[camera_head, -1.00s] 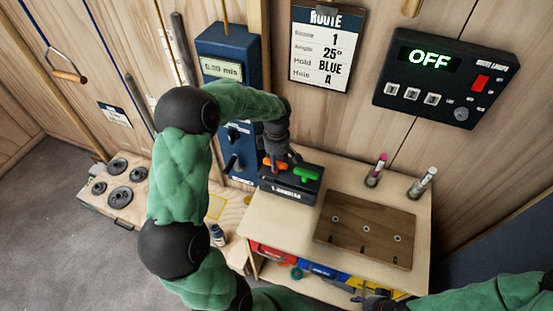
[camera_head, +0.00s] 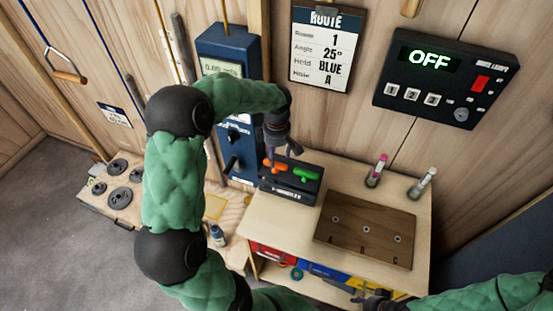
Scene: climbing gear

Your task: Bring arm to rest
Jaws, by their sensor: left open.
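My left arm, in a green sleeve with black joints, reaches up from the bottom and bends right. Its gripper (camera_head: 283,154) is open, pointing down just above a black box (camera_head: 291,184) at the back left of the wooden bench. An orange piece (camera_head: 270,166) and a green piece (camera_head: 304,174) sit on the box. I see no object between the fingers, though the fingertips overlap the orange piece in the picture. My right gripper (camera_head: 372,300) is low at the bottom right, below the bench's front edge, small and partly cut off.
A brown board (camera_head: 364,229) with holes lies on the bench (camera_head: 290,232). Two marker-like tubes (camera_head: 376,171) stand behind it. A dark blue wall device (camera_head: 228,52) is close behind my left arm. A black panel (camera_head: 443,75) reads OFF. Weights (camera_head: 120,198) sit on the left.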

